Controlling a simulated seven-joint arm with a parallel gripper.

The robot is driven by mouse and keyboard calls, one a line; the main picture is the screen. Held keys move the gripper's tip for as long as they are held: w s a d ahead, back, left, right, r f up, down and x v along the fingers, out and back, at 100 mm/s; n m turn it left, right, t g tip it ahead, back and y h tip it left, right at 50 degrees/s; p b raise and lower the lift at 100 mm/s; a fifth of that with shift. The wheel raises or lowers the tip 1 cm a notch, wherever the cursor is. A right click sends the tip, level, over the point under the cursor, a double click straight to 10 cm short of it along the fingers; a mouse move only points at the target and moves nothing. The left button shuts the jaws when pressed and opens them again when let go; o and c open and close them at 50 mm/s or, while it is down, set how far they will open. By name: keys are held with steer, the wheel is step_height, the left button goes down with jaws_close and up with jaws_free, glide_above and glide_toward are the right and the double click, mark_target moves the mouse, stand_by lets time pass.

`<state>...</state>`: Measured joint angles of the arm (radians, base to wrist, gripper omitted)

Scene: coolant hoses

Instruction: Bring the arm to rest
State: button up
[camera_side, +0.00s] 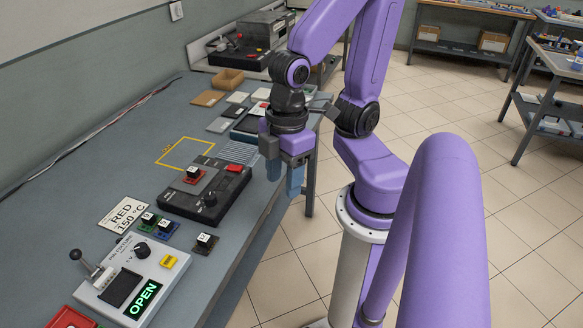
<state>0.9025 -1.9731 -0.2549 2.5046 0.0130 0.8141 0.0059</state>
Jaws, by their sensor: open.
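My gripper (284,186) hangs fingers-down at the right edge of the grey-blue table (237,262). Its two blue fingers are apart, with nothing visible between them. It is to the right of a black unit (178,204) with a knob and a red button, and appears clear of it. A small red block with a white label (194,177) sits on the grey plate of that unit. My purple arm is bent above and behind the gripper.
A light grey control box (172,245) with a lever and a green "OPEN" display stands at the front. Nearby are a "RED 150 °C" card (123,215) and green (149,220), blue (162,230) and dark (205,243) labelled blocks. Flat plates and an open box (229,79) lie further back.

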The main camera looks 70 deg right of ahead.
steer(key=shift+s+d+r+h, duration=0.3)
steer(key=shift+s+d+r, duration=0.2)
steer(key=shift+d, duration=0.1)
